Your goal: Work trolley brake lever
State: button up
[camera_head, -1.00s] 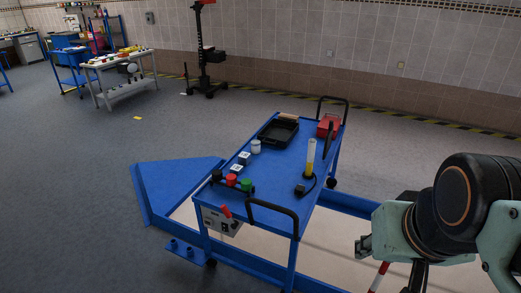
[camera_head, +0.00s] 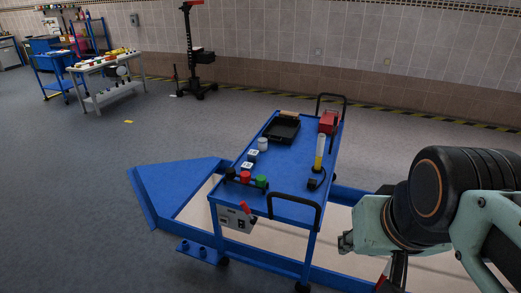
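The blue work trolley (camera_head: 285,190) stands in the middle of the view. A grey control panel (camera_head: 234,220) is fixed to its near end below the top. A red lever (camera_head: 247,210) sticks out of this panel, tilted; I take it as the brake lever. My gripper (camera_head: 346,243) is at the right, beyond the trolley's near right corner and well apart from the lever. Only a small grey part of it shows, so its opening is not clear.
On the trolley top are a black tray (camera_head: 282,131), a red box (camera_head: 328,121), a yellow cylinder (camera_head: 319,153) and several small items. A blue floor frame (camera_head: 165,185) surrounds the trolley's base. The floor (camera_head: 80,200) to the left is clear.

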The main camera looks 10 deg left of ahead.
aim_at(253, 219)
jog(key=k+j, duration=0.1)
jog(key=j, duration=0.3)
jog(key=k+j, duration=0.1)
jog(key=j, duration=0.25)
jog(key=k+j, duration=0.1)
jog(key=j, duration=0.3)
jog(key=k+j, duration=0.1)
jog(key=j, duration=0.25)
